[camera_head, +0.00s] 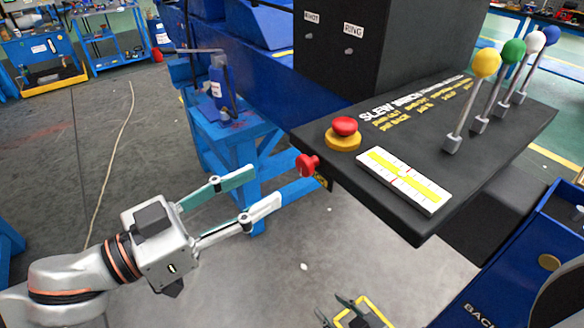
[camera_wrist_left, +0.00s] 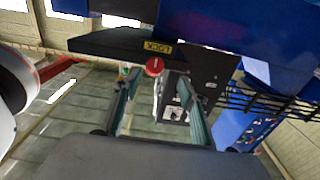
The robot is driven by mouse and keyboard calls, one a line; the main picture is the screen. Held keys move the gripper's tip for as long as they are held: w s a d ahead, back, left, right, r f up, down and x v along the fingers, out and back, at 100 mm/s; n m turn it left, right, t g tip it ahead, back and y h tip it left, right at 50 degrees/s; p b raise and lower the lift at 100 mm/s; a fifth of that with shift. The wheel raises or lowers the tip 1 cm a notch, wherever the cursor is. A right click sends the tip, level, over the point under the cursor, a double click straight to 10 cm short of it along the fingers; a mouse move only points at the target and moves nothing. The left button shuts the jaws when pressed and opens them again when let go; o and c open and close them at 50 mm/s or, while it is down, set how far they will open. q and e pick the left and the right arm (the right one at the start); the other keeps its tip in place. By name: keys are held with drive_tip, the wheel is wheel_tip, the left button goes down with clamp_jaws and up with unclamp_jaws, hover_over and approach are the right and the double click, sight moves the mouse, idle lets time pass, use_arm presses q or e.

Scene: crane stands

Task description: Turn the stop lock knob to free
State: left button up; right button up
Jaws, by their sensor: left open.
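The red stop lock knob (camera_head: 308,165) sticks out from the side of the dark control console, under its left corner. In the wrist view, the knob (camera_wrist_left: 154,66) shows a pale mark on its face, and a yellow LOCK label (camera_wrist_left: 158,47) sits beside it, seen upside down. My left gripper (camera_head: 265,188) is open and points toward the knob from the left, with its fingertips apart from it. In the wrist view, the knob appears between the two fingers of my left gripper (camera_wrist_left: 160,78). Nothing is held.
The console top (camera_head: 420,125) carries a red mushroom button (camera_head: 344,127) on a yellow base, a white and yellow level gauge (camera_head: 404,180) and several ball-topped levers. A blue stand (camera_head: 237,137) is behind my gripper. Open floor lies below.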

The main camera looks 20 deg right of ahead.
sight(301, 169)
use_arm(q)
drive_tip(key=x, duration=0.5)
drive_tip(key=p+x, duration=0.1)
drive_tip(key=x, duration=0.1)
drive_tip(key=shift+s+d+r, duration=0.25)
drive_tip(key=shift+s+d, duration=0.05)
drive_tip(key=shift+s, duration=0.05)
drive_tip(key=c, duration=1.1)
